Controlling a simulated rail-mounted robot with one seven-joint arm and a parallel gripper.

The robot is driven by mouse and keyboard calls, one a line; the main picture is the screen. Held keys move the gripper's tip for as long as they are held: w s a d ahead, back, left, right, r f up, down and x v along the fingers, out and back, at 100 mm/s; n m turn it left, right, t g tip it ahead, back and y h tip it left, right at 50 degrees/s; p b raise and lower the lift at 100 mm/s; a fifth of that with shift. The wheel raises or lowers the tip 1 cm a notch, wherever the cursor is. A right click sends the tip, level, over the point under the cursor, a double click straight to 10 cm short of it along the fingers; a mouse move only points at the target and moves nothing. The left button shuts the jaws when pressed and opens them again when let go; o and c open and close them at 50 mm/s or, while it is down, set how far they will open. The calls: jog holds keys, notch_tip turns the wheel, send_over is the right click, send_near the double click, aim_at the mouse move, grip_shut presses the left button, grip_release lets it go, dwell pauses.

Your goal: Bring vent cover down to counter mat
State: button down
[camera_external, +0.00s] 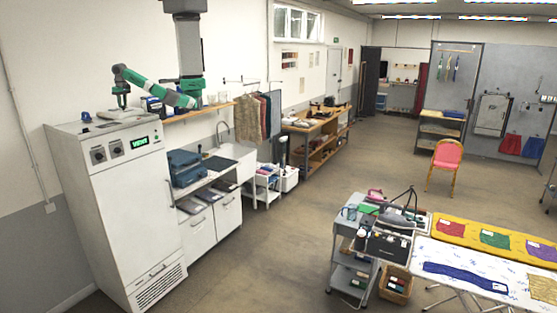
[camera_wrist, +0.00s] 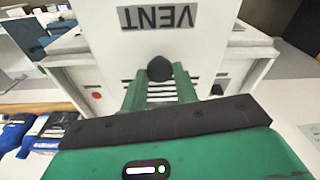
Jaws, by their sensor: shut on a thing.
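My gripper (camera_external: 122,106) is at the top of a tall white cabinet (camera_external: 135,210), pointing down. In the wrist view my gripper's green fingers (camera_wrist: 160,88) are shut on a black knob (camera_wrist: 160,68). The knob belongs to the white vent cover (camera_wrist: 105,70), which has dark slots behind the fingers. A grey VENT label (camera_wrist: 158,17) shows upside down above the knob. The vent cover also shows in the external view (camera_external: 122,114), small, under my gripper. I cannot tell whether it is lifted clear of the cabinet top. I cannot make out the counter mat for certain.
A lower counter (camera_external: 232,160) with a sink stands right of the cabinet. Blue cases (camera_external: 184,168) are stacked on its near end. A shelf (camera_external: 185,116) with small items hangs above it. Open floor lies in front.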

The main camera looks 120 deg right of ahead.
jog(key=shift+s+a, duration=0.75)
jog(key=shift+a, duration=0.35)
jog(key=s+a, duration=0.6)
jog(key=a, duration=0.4)
jog(key=shift+s, duration=0.3)
jog(key=shift+a, duration=0.1)
jog(key=shift+s+a, duration=0.6)
jog(key=shift+a, duration=0.25)
